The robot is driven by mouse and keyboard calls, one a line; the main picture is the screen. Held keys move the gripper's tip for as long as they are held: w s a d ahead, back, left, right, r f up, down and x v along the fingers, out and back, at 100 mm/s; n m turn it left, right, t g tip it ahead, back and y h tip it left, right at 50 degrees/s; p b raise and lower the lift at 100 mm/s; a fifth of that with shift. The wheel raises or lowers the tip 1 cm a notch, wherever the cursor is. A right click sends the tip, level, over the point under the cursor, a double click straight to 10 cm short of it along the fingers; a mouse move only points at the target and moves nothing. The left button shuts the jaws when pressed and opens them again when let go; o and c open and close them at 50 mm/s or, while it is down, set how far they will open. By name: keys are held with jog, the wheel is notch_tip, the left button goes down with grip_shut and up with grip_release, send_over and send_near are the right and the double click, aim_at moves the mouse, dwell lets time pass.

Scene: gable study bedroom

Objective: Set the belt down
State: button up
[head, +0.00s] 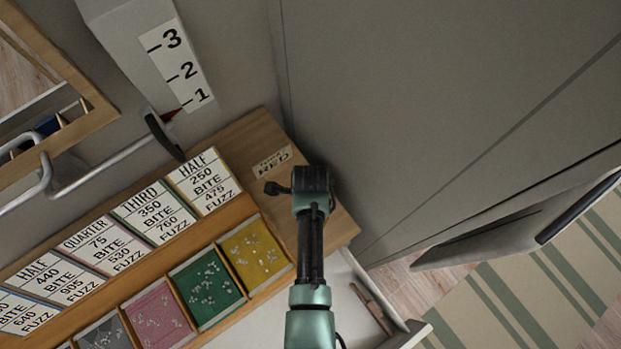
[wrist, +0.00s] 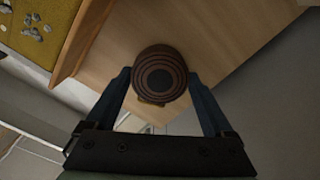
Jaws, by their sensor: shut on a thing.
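The belt (wrist: 159,77) is a coiled roll with brown and dark rings, seen end-on in the wrist view. My gripper (wrist: 160,84) has its two blue fingers closed on either side of the coil. In the head view my gripper (head: 312,180) is over the bare wooden top (head: 332,212) at the end of the sorting tray, and the belt is hidden there by the gripper. The wooden top also shows behind the coil in the wrist view (wrist: 225,40). I cannot tell whether the belt touches the wood.
A paper label (head: 272,162) ending in "RED" lies on the wood. Left of it are priced cards and compartments of small pieces, including a yellow one (head: 253,252). A grey panel (head: 400,90) rises close on the right. An open drawer (head: 350,300) sits below.

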jog(key=o, duration=1.2)
jog(key=shift+f, duration=0.1)
jog(key=shift+o, duration=0.2)
notch_tip(320, 180, up, 12)
jog(key=shift+s, duration=0.1)
